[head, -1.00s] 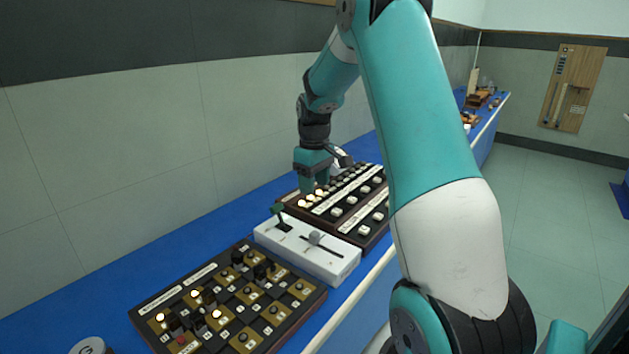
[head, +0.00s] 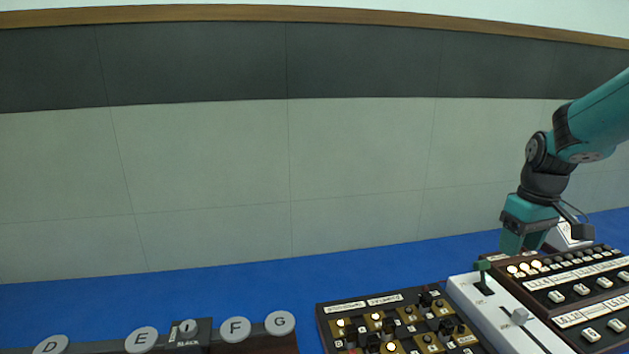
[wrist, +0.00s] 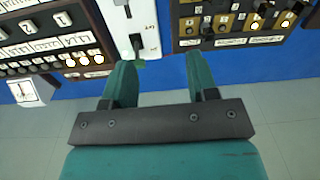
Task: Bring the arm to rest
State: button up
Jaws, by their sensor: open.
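My gripper (head: 523,246) is at the right of the head view, pointing down just behind the white lever box (head: 497,312) and the dark panel with rows of white keys (head: 590,290). In the wrist view my gripper (wrist: 160,72) shows two teal fingers held apart with nothing between them. The green-handled lever (wrist: 137,50) of the white box is close to the left finger in that view; I cannot tell whether they touch. The same lever (head: 483,278) shows in the head view.
A brown panel with gold squares and dark knobs (head: 400,322) sits left of the white box. Round lettered keys (head: 235,329) stand at the front left. The blue bench top (head: 200,290) behind them is clear, up to a tiled wall (head: 210,180).

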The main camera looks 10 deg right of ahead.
jog(key=s+a+r+n+y, duration=0.1)
jog(key=s+a+r, duration=0.1)
jog(key=a, duration=0.5)
jog(key=s+a+r+n, duration=0.1)
jog(key=s+a+r, duration=0.1)
jog(key=a, duration=0.5)
jog(key=s+a+r+n+y, duration=0.1)
jog(key=s+a+n+y, duration=0.1)
jog(key=s+a, duration=1.5)
jog(key=shift+s+n+y, duration=0.4)
jog(key=shift+s+n, duration=0.2)
jog(key=shift+s, duration=0.65)
jog(key=shift+r, duration=0.1)
